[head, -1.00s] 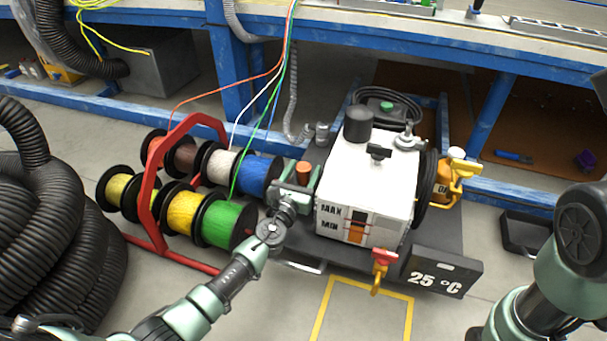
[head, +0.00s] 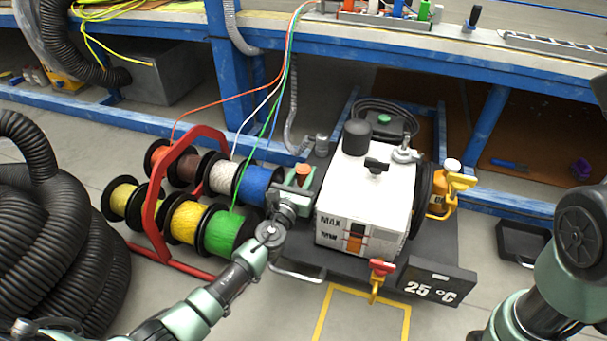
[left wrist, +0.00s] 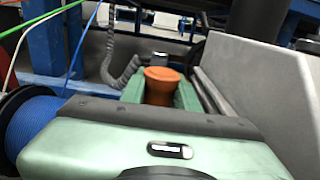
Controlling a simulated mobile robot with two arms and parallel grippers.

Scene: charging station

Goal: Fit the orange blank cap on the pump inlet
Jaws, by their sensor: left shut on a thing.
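The orange blank cap (head: 303,171) is upright between the fingers of my left gripper (head: 301,182), which is shut on it. In the left wrist view the cap (left wrist: 162,86) shows between two green fingers, its flared top up. The gripper is beside the left side of the white pump unit (head: 350,205), marked MAX and MIN. A grey metal fitting (head: 322,143) stands just behind the cap, and another metal fitting (head: 404,154) is on top of the unit. I cannot tell which is the inlet. My right gripper is out of view.
Cable spools on a red frame (head: 152,215) stand close left of my left gripper. A black 25 °C sign (head: 437,281) and a red-and-yellow valve (head: 378,275) are in front of the pump. A blue bench (head: 440,45) overhangs behind; thin cables hang from it.

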